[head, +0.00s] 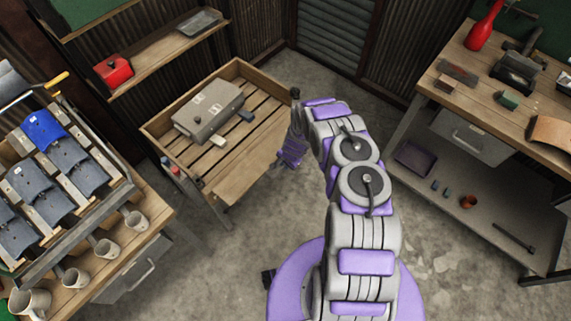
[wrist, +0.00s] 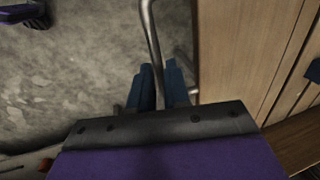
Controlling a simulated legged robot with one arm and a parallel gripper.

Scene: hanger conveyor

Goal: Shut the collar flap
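The wooden collar (head: 187,91) stands around a slatted table top. Its flap (head: 240,178) is a plain wooden panel at the front right side, tilted outward and down, open. In the wrist view a wooden panel (wrist: 245,55), apparently the flap, fills the right of the picture. A bent metal bar handle (wrist: 153,40) runs beside it. My gripper (wrist: 161,85) has its two blue fingers close on either side of the bar and looks shut on it. In the head view my gripper (head: 280,160) is at the flap's right end, its fingers mostly hidden.
A grey case (head: 208,110) and small blocks lie on the slats inside the collar. A rack of hanging dark pieces (head: 60,165) and several mugs stand left. A workbench (head: 465,75) with tools and a lower shelf is right. Bare floor lies between.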

